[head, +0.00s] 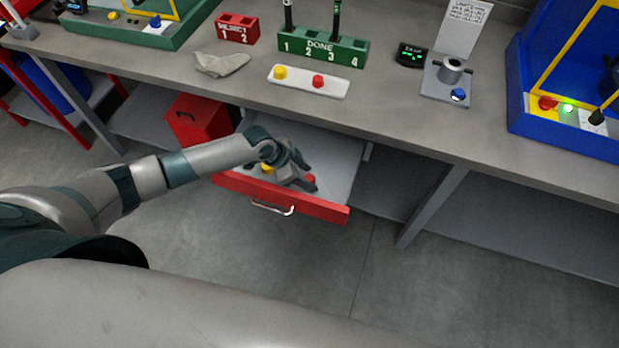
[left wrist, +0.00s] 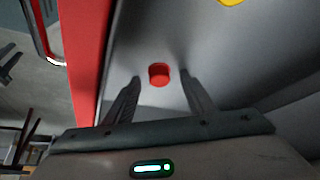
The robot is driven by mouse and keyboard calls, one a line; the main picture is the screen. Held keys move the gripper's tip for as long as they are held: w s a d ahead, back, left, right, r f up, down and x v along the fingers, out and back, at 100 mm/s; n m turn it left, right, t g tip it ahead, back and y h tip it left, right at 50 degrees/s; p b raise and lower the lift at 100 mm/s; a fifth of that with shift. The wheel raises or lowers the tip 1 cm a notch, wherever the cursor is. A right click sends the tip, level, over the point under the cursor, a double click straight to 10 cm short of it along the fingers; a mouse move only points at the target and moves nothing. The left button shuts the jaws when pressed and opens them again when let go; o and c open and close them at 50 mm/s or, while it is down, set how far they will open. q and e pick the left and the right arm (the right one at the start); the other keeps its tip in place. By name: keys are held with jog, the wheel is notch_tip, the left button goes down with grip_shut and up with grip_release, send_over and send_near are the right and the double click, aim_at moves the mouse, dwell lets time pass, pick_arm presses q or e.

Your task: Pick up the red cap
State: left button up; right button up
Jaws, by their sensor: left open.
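A small round red cap (head: 311,179) lies in the open drawer (head: 338,158), near its red front. In the left wrist view the red cap (left wrist: 159,74) sits on the grey drawer floor. My left gripper (head: 306,177) reaches down into the drawer and is open. In its wrist view the fingertips (left wrist: 160,76) are on either side of the red cap, with gaps showing; I cannot tell their exact height above the floor. Another red cap (head: 318,81) is on a white tray (head: 300,91) on the bench. My right gripper is not in view.
A yellow cap (head: 267,168) lies in the drawer by my gripper; its edge shows in the wrist view (left wrist: 231,2). The drawer's red front (head: 325,207) and handle (head: 272,209) stand out from the bench. A red bin (head: 198,120) is left of the drawer.

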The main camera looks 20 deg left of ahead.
pick_arm(q)
jog(key=shift+c, duration=0.3)
jog(key=c, duration=1)
jog(key=shift+c, duration=0.3)
jog(key=shift+r, duration=0.15)
jog(key=shift+r+b, duration=0.3)
jog(key=shift+r, duration=0.15)
jog(key=r, duration=0.1)
jog(key=r+b, duration=0.1)
jog(key=r, duration=0.1)
jog(key=shift+s+d, duration=0.1)
jog(key=shift+s, duration=0.15)
jog(key=s+d+r+b, duration=0.1)
jog(key=s+d+r, duration=0.3)
jog(key=s, duration=0.1)
jog(key=s+d+r+b, duration=0.1)
jog(key=s+d+r, duration=0.1)
jog(key=s, duration=0.1)
jog(key=shift+s+b, duration=0.15)
jog(key=shift+b, duration=0.15)
jog(key=shift+s+d+r, duration=0.25)
jog(key=shift+s+r, duration=0.15)
